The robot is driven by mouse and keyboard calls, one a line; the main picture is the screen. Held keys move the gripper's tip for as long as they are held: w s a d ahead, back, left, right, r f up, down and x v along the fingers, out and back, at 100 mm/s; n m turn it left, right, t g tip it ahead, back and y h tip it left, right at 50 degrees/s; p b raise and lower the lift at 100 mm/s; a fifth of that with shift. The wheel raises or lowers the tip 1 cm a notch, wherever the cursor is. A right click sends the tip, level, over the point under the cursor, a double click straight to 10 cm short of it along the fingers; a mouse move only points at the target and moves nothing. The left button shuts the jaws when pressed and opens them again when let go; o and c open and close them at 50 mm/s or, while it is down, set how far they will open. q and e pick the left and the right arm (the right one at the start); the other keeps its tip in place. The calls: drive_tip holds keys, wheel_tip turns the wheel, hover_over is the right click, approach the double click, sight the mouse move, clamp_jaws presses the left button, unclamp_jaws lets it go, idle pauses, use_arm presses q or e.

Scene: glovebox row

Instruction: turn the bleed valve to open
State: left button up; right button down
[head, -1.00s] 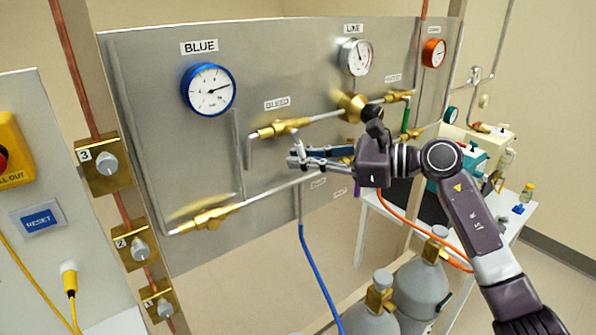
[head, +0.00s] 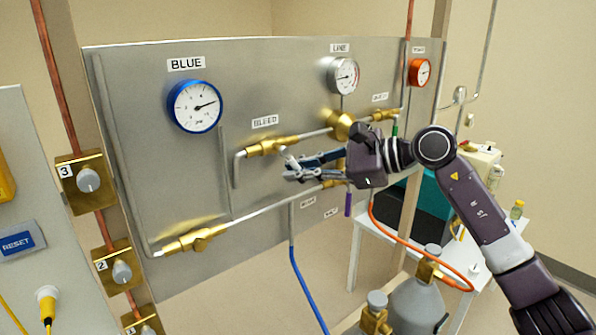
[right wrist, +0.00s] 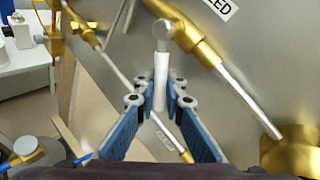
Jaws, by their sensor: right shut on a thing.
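The bleed valve (head: 272,146) is a brass fitting on the grey panel, under a BLEED label (head: 265,122). Its pale lever (head: 288,157) slants down from the valve body toward the lower right. In the right wrist view the white lever (right wrist: 160,80) stands upright between the fingers, below its grey hub (right wrist: 172,35). My right gripper (head: 292,172) comes in from the right and is shut on the lever, with blue-padded fingers on both sides of it. The lever's lower end is partly hidden by the fingers. My left gripper is not in view.
A blue gauge (head: 195,106), a line gauge (head: 343,75) and an orange gauge (head: 420,72) are on the panel (head: 140,150). A lower brass valve (head: 190,242) is at left. A blue hose (head: 297,262) hangs below. Gas cylinders (head: 416,303) stand at the lower right.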

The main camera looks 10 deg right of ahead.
drive_tip(key=c, duration=2)
unclamp_jaws()
drive_tip(key=v, duration=1.2)
drive_tip(key=shift+c, duration=0.6)
